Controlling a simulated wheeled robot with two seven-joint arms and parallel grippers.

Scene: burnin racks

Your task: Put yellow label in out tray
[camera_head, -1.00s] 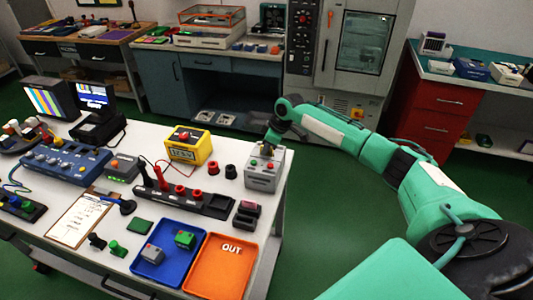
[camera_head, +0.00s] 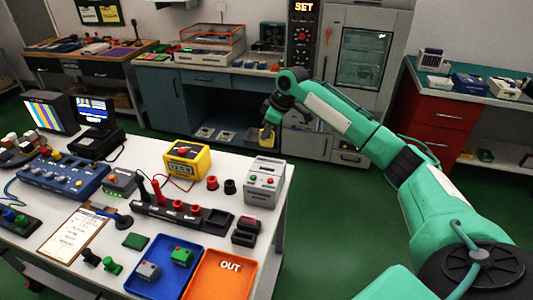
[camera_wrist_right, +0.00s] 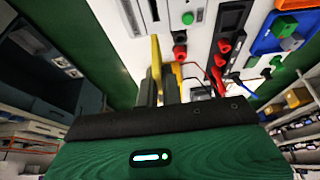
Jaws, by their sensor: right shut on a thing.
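My right gripper (camera_head: 268,132) is shut on the yellow label (camera_head: 267,140), held up above and behind the light grey box with red and green buttons (camera_head: 264,184). In the right wrist view the label (camera_wrist_right: 155,62) is a thin yellow strip between the dark fingers (camera_wrist_right: 158,92). The fingers partly hide it. The orange out tray (camera_head: 212,284), marked OUT, lies at the front right of the white table, with no object visible in it. My left gripper is out of view.
A blue tray (camera_head: 166,285) with small grey and green blocks adjoins the out tray. Green floor is clear right of the table.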

